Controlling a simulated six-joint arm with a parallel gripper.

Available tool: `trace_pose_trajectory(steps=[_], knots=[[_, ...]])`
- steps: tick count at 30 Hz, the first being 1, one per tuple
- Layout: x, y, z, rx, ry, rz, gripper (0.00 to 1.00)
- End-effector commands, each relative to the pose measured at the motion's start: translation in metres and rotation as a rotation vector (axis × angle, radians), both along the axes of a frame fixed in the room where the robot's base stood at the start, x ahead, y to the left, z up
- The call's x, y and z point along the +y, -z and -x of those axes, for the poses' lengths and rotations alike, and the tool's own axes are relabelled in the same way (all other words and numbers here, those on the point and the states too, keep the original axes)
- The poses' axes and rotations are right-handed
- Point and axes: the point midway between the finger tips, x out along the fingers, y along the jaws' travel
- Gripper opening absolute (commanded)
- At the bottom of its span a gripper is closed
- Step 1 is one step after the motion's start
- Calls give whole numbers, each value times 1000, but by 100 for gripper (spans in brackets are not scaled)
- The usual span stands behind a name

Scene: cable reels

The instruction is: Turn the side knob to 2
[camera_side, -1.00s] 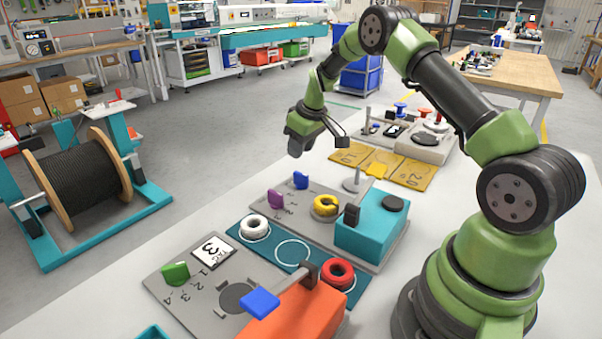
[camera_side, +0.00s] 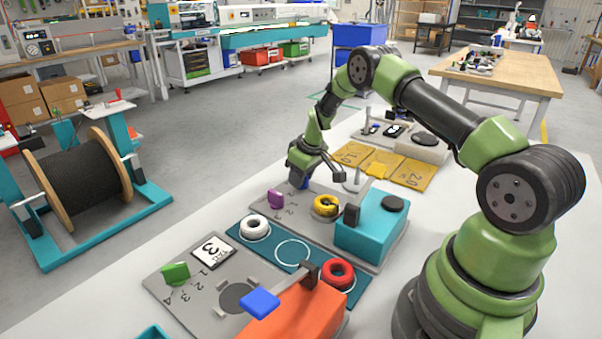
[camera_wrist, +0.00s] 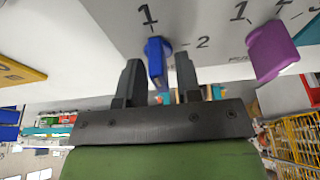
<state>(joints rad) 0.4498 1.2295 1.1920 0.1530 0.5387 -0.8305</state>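The blue knob (camera_wrist: 157,60) stands on the grey panel (camera_wrist: 215,22) beside the marks 1 and 2, its narrow end at the 1. My gripper (camera_wrist: 159,78) is open, with one finger on each side of the blue knob and a gap showing on both sides. In the side view my gripper (camera_side: 303,172) is low over the far end of the panel, mostly hiding the blue knob (camera_side: 305,184). A purple knob (camera_wrist: 271,50) with its own numbers is to the right in the wrist view; it also shows in the side view (camera_side: 276,200).
A teal box (camera_side: 372,232), a yellow ring (camera_side: 326,205) and an upright post share the panel. Nearer are white and red rings, a green knob (camera_side: 175,273) and an orange box (camera_side: 300,320). Yellow numbered plates (camera_side: 365,160) lie behind.

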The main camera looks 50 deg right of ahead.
Motion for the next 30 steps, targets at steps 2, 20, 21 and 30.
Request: trace_pose_trajectory(steps=[2,20,21,30], knots=[[0,0,0,0,0,0,20],[0,-1,0,0,297,1,0],[0,-1,0,0,333,1,0],[0,-1,0,1,624,1,0]])
